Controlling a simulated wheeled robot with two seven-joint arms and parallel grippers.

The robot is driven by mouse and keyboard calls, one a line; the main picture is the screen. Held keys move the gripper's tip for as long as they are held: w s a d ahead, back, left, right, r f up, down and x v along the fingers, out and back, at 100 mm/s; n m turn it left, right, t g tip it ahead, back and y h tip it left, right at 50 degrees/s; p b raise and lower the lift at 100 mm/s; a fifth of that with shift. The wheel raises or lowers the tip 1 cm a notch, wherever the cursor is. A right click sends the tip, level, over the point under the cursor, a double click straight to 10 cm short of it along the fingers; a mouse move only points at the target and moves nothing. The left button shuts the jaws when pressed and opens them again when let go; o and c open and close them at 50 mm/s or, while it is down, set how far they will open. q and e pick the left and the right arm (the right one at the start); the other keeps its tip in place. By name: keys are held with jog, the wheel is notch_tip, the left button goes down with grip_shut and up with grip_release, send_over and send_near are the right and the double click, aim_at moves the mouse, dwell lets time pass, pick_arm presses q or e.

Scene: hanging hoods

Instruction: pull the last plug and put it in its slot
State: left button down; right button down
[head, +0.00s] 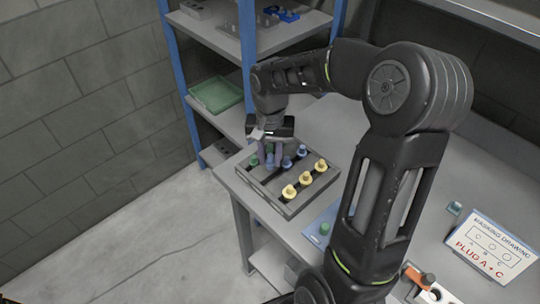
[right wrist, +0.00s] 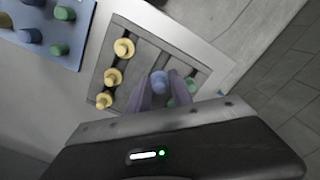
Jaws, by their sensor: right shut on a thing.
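My right gripper (head: 273,160) reaches down into the far part of a grey sorting tray (head: 264,197) on the bench. In the right wrist view, its two fingers (right wrist: 160,92) are shut on a blue plug (right wrist: 158,81), seen from above. I cannot tell whether the plug touches the tray floor. Three yellow plugs (head: 306,180) stand in a row in the near part of the tray. Other blue plugs (head: 287,162) stand in the middle row. Green plugs (head: 254,161) stand on the far side, partly hidden by the fingers. My left gripper is not in view.
A blue board (right wrist: 40,48) with yellow, blue and green plugs lies beside the tray, mostly behind my arm in the head view. A sign (head: 490,250) reads "MASKING DRAWING, PLUG A + C". A blue-framed shelf with a green bin (head: 216,95) stands behind the bench.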

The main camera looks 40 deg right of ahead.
jog(key=shift+f+b, duration=1.5)
jog(key=shift+f, duration=0.8)
jog(key=shift+f+b, duration=0.8)
jog(key=shift+f, duration=0.15)
jog(key=c, duration=1.1)
grip_release()
